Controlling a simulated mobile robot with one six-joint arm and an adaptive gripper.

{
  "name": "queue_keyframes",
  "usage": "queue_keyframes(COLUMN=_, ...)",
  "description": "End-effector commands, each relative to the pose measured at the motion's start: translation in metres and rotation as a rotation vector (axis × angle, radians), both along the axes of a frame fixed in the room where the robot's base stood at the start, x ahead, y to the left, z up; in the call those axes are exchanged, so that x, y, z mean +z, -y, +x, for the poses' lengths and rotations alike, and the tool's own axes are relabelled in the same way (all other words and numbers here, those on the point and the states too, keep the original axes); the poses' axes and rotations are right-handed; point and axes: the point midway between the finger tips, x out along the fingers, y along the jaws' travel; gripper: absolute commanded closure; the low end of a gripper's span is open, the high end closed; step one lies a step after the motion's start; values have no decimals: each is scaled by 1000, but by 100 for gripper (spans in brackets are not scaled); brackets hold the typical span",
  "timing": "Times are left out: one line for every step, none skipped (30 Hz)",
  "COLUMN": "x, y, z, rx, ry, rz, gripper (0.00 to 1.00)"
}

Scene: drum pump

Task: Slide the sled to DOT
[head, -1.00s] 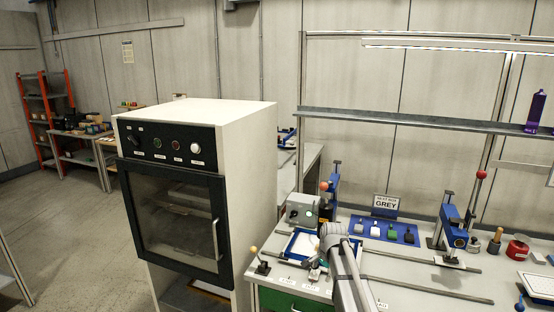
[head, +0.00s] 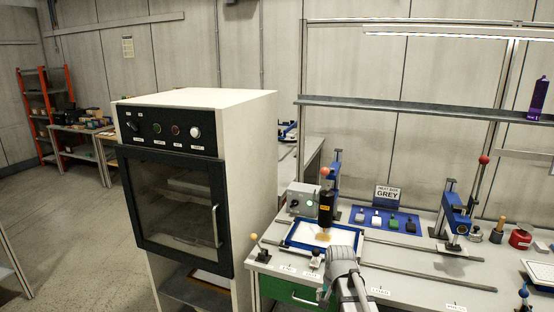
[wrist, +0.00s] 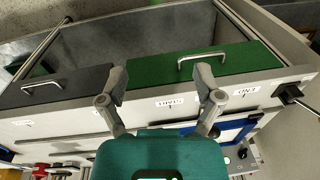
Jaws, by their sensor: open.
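The sled appears to be the blue-framed tray (head: 351,252) with a pale inside, lying on the bench rails at the left end. A black cylinder with a yellow label (head: 326,208) stands above it. Part of the blue frame shows in the wrist view (wrist: 238,126), below the white front edge. My gripper (wrist: 160,78) is open and empty, its fingers over the bench's front edge and green drawer. In the head view my arm's end is at the sled's front right, and the fingers are hidden.
The green drawer (head: 284,291) has a metal handle.

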Motion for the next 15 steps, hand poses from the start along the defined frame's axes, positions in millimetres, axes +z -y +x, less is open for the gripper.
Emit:
queue_keyframes(x=-17, y=1, z=-29, rx=64, ry=-8, rz=-12, gripper=16)
queue_keyframes(x=-21, y=1, z=-41, rx=105, ry=-14, rz=-19, gripper=16)
queue_keyframes(x=-27, y=2, z=-55, rx=159, ry=-21, rz=-29, gripper=16)
queue_keyframes(x=-30, y=3, z=-64, rx=197, ry=-25, rz=-35, gripper=16)
queue_keyframes(x=-34, y=3, z=-73, rx=232, ry=-30, rz=-41, gripper=16)
queue_keyframes(x=-38, y=4, z=-84, rx=277, ry=-37, rz=-47, gripper=16)
queue_keyframes(x=-40, y=4, z=-92, rx=307, ry=-41, rz=-52, gripper=16)
queue_keyframes(x=-43, y=5, z=-98, rx=333, ry=-44, rz=-55, gripper=16)
queue_keyframes(x=-45, y=5, z=-105, rx=365, ry=-49, rz=-59, gripper=16)
queue_keyframes(x=-46, y=6, z=-109, rx=385, ry=-51, rz=-63, gripper=16)
queue_keyframes(x=-48, y=6, z=-113, rx=403, ry=-54, rz=-64, gripper=16)
queue_keyframes(x=-48, y=6, z=-117, rx=420, ry=-57, rz=-67, gripper=16)
queue_keyframes(x=-49, y=6, z=-119, rx=431, ry=-59, rz=-68, gripper=16)
queue_keyframes(x=-49, y=6, z=-120, rx=439, ry=-61, rz=-69, gripper=16)
queue_keyframes(x=-49, y=6, z=-121, rx=445, ry=-62, rz=-69, gripper=16)
